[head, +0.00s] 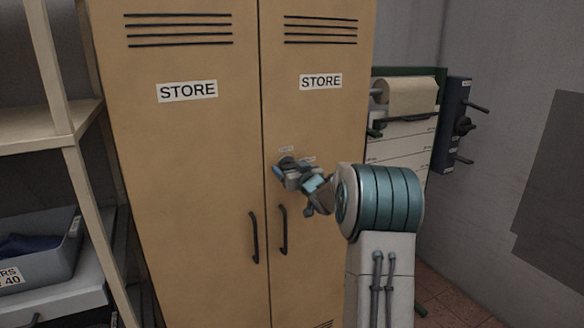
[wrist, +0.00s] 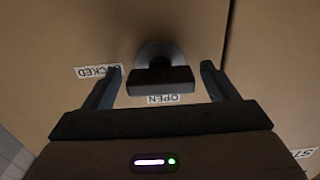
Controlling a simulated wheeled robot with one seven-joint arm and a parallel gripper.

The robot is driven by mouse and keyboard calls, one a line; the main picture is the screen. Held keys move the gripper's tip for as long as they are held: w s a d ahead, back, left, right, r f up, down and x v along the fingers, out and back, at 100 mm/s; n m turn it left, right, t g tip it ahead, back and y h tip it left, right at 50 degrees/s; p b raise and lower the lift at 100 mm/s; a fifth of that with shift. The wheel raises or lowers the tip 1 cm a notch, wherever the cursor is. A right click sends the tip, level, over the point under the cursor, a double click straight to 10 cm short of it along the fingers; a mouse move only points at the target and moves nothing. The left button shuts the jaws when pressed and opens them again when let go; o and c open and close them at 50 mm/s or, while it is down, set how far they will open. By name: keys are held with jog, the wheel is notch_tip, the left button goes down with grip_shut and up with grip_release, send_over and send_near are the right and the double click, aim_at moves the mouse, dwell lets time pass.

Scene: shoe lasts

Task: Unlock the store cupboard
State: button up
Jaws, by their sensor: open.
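The store cupboard (head: 190,130) is tan with two closed doors, each labelled STORE. In the wrist view, a dark turn knob with a wide bar (wrist: 161,80) stands out from a round base on the right door (head: 315,110). Its bar lies across the picture. An upside-down OPEN label (wrist: 163,99) sits just below it, and a partly covered label ending in CKED (wrist: 97,71) sits to its left. My gripper (wrist: 160,70) is open, one finger on each side of the knob, with gaps showing. In the head view my gripper (head: 286,168) hides the knob.
Two dark vertical handles, left (head: 254,238) and right (head: 283,230), flank the door seam below my gripper. A shelf with a grey bin (head: 40,255) stands at the left. A paper roll (head: 410,95) and a dark wall bracket (head: 456,125) are at the right.

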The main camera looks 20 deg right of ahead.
jog(key=shift+c, duration=0.3)
jog(key=c, duration=0.9)
jog(key=shift+d, duration=0.1)
jog(key=shift+c, duration=0.2)
